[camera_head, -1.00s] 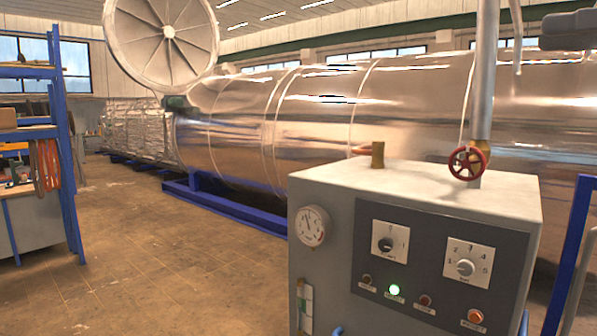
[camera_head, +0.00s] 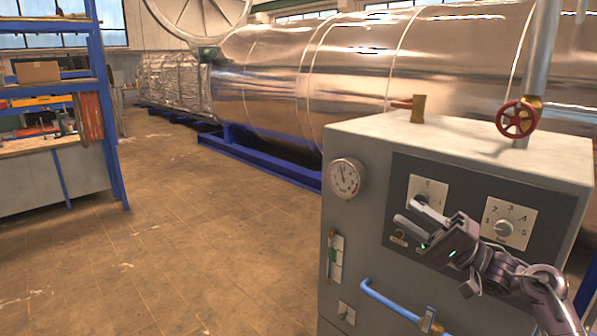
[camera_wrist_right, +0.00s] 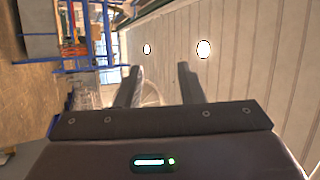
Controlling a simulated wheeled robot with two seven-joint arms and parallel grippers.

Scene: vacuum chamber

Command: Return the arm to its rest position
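My right gripper (camera_head: 418,222) shows in the head view in front of the grey control cabinet's dark panel (camera_head: 465,190). Its two fingers are apart with nothing between them. It covers the lower part of the panel and part of the left knob. I cannot tell from the head view whether the fingers touch the panel. My left gripper is not in view.
A blue shelf (camera_head: 108,110) and workbench stand at left. The floor (camera_head: 190,230) between is clear.

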